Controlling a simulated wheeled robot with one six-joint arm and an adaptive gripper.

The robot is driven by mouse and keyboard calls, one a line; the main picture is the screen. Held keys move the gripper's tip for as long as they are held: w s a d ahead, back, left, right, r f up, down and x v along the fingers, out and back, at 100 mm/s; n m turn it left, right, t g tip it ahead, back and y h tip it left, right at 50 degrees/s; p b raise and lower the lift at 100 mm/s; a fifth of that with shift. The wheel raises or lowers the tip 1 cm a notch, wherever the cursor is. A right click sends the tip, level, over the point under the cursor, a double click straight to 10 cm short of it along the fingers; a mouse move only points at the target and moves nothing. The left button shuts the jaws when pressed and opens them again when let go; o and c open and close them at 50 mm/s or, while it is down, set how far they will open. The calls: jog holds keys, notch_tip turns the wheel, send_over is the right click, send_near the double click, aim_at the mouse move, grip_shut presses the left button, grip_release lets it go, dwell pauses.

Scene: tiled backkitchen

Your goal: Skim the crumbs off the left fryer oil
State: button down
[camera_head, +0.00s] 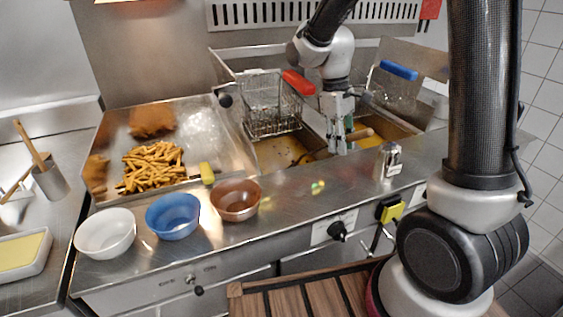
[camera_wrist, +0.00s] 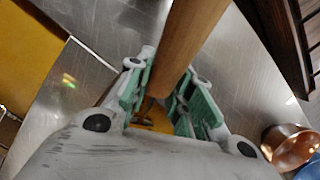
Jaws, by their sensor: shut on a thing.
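The left fryer oil (camera_head: 275,152) is a yellow-brown pool in the left well, with the wire basket with the red handle (camera_head: 298,83) hanging above its back part. My gripper (camera_head: 340,140) is over the divider between the two wells, pointing down. It is shut on a wooden handle (camera_head: 361,134), which also shows between the green finger pads in the wrist view (camera_wrist: 187,45). The handle's lower end reaches left towards the left oil, where a dark shape (camera_head: 308,157) shows at the oil's right edge. Crumbs are too small to make out clearly.
The right well (camera_head: 385,128) holds oil, with a blue-handled basket (camera_head: 398,70) behind it. A tray of fries (camera_head: 152,168) lies left. White (camera_head: 105,235), blue (camera_head: 173,216) and copper (camera_head: 235,200) bowls stand along the front. A metal shaker (camera_head: 389,161) stands right.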

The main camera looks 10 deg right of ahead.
jog(key=shift+w+d, duration=0.15)
jog(key=shift+d, duration=0.7)
jog(key=shift+w+d, duration=0.15)
jog(key=shift+d, duration=0.65)
jog(key=shift+s+a, duration=1.35)
jog(key=shift+a, duration=0.15)
